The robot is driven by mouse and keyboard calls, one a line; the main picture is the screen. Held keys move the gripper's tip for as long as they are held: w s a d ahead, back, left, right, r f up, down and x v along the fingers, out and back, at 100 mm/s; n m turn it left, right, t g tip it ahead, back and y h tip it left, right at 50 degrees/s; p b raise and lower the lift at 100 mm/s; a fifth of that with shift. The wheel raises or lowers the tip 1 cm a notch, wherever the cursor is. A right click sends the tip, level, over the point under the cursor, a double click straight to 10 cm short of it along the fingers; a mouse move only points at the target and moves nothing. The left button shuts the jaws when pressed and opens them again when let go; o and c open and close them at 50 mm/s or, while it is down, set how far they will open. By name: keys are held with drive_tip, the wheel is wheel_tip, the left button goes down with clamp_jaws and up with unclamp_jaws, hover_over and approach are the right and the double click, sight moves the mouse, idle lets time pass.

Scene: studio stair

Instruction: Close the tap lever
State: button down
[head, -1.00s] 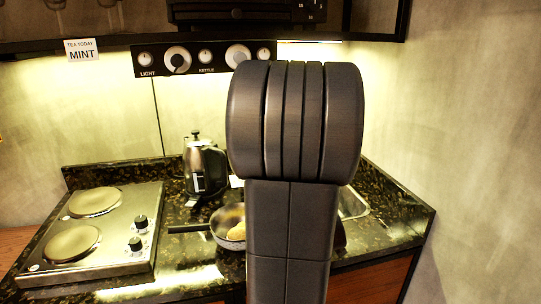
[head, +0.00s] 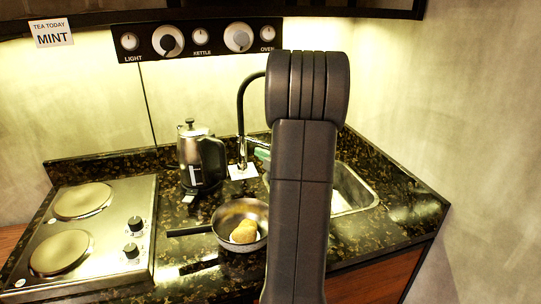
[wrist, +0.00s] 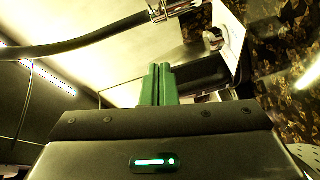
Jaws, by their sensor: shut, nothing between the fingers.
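The black tap (head: 241,110) with its arched neck stands at the back of the counter, left of the sink. A chrome part on its right side (head: 256,142), seemingly the lever, is partly hidden by my arm. In the wrist view the dark neck (wrist: 80,41) crosses the upper left, with a chrome tap part (wrist: 178,8) at the top. My gripper (wrist: 158,72) has its green fingers shut together and empty, pointing toward this chrome part with a small gap in the picture. Green fingertips (head: 262,154) also show beside the tap in the head view.
A kettle (head: 198,160) stands just left of the tap. A pan (head: 227,213) holding a yellowish item sits in front. The hob (head: 92,228) is at left, and the sink (head: 352,190) is partly behind my arm. A control panel (head: 200,40) hangs above.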

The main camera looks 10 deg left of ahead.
sight(264, 144)
drive_tip(key=w+a+f+p, duration=0.1)
drive_tip(key=w+p, duration=0.1)
drive_tip(key=w, duration=0.4)
drive_tip(key=shift+w, duration=0.25)
drive_tip(key=shift+a+f, duration=0.1)
drive_tip(key=shift+f, duration=0.05)
drive_tip(key=w+d+b, duration=0.1)
drive_tip(key=b, duration=0.2)
drive_tip(key=shift+w+d+f, duration=0.15)
drive_tip(key=shift+w+f, duration=0.05)
drive_tip(key=shift+w+r, duration=0.1)
drive_tip(key=shift+r, duration=0.1)
